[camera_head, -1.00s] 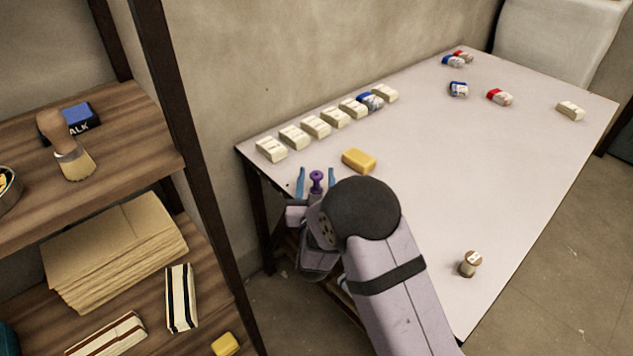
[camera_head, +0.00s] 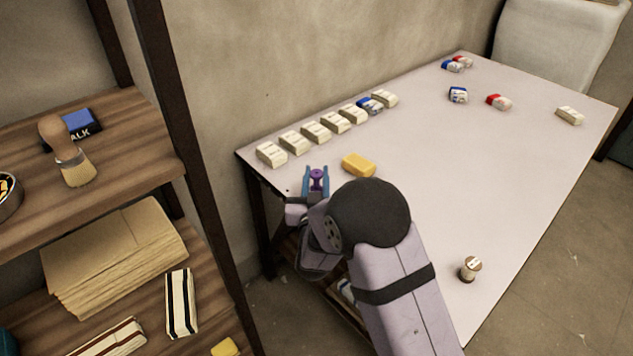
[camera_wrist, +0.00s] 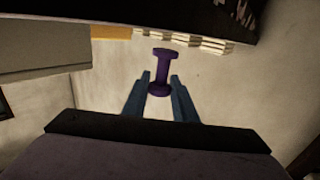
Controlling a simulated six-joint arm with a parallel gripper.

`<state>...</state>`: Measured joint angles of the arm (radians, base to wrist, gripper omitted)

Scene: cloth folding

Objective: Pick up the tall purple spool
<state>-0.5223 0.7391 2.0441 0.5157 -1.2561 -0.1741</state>
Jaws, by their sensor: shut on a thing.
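A yellow block (camera_head: 359,164) lies just right of the spool. A row of cream packs (camera_head: 317,132) runs along the table's back edge. A small brown spool (camera_head: 470,269) stands at the front right. The table's middle is clear. A wooden shelf (camera_head: 120,200) stands at left.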

